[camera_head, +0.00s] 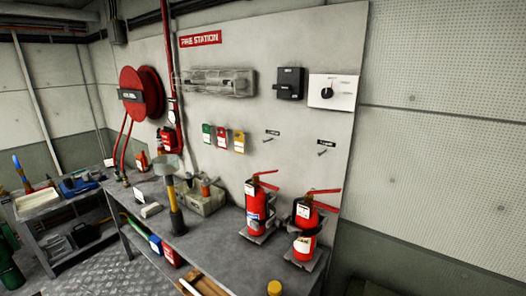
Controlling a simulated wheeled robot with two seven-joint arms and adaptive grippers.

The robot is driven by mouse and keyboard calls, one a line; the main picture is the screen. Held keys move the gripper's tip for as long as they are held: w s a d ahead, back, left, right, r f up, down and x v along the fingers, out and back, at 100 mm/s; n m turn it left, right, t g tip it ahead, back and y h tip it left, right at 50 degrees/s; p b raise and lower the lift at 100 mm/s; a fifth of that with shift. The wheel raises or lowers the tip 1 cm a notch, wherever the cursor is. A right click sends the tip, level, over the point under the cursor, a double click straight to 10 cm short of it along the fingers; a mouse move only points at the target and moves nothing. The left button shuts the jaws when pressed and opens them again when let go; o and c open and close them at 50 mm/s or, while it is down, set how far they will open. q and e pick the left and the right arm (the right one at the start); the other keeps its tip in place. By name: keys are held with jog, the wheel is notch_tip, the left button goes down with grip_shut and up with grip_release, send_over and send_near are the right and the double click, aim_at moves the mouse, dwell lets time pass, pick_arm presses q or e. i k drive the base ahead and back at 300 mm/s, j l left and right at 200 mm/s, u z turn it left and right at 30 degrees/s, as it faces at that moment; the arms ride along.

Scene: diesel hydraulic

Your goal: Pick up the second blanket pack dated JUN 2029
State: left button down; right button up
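I cannot pick out a blanket pack dated JUN 2029 for certain; no date print is readable at this size. I cannot tell whether either is a blanket pack. Neither of my grippers shows in the head view.
Two red extinguishers (257,207) (304,228) stand at the right of the grey bench (212,243). A hose reel (135,95) and coloured tags (222,137) hang on the wall panel. Patterned floor (105,262) lies open at left.

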aim_at(172, 256)
jog(key=j, duration=0.95)
jog(key=k+j+z, duration=0.1)
jog(key=j, duration=0.85)
jog(key=k+j, duration=0.1)
jog(key=j, duration=1.8)
jog(key=k+z, duration=0.05)
